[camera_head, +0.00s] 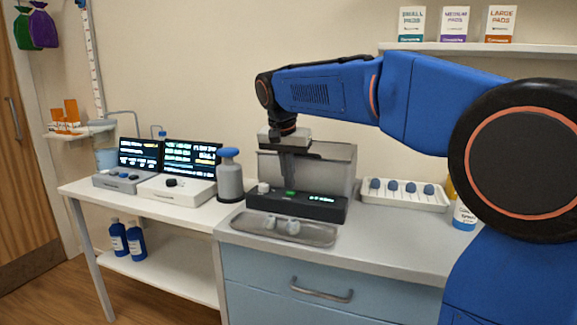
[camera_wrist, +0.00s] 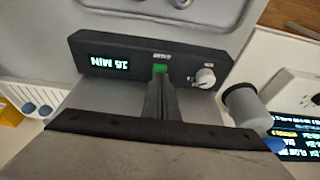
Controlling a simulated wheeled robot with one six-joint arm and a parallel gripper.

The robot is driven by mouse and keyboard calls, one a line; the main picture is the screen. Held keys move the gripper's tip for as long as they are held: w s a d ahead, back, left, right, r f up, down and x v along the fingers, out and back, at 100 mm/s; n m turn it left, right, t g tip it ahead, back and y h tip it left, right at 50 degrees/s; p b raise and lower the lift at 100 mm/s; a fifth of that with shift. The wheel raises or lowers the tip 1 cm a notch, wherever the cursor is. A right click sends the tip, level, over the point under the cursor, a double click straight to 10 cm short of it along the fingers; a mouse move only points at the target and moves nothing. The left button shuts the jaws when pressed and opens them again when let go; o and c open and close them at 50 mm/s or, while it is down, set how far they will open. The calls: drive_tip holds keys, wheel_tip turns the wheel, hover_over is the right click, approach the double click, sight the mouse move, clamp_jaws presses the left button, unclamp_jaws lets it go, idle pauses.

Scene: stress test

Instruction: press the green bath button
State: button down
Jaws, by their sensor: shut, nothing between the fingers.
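The bath (camera_head: 325,167) is a grey metal box with a dark front panel (camera_head: 318,208), standing on the counter. The green button (camera_wrist: 160,69) sits on that panel between the lit display (camera_wrist: 108,63) reading "15 MIN" and a pale knob (camera_wrist: 204,77). In the head view the green button (camera_head: 291,193) shows as a small green patch. My gripper (camera_wrist: 160,108) is shut and empty, with its fingers pointing at the button in the wrist view. In the head view my gripper (camera_head: 287,172) is above the front of the bath; whether it touches the button I cannot tell.
A metal tray (camera_head: 250,223) with small items lies in front of the bath. A grey bottle with a blue cap (camera_head: 230,178) stands left. A white rack (camera_head: 402,201) with blue-topped pieces is right. Two screened devices (camera_head: 190,168) (camera_head: 127,165) are further left.

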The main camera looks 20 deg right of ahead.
sight(290, 192)
drive_tip(key=shift+f, duration=0.45)
drive_tip(key=shift+s+f, duration=0.1)
drive_tip(key=shift+f, duration=1)
drive_tip(key=shift+r, duration=0.4)
drive_tip(key=w+v, duration=0.1)
drive_tip(key=v, duration=1.3)
drive_tip(key=shift+d+r, duration=0.2)
drive_tip(key=shift+d, duration=0.15)
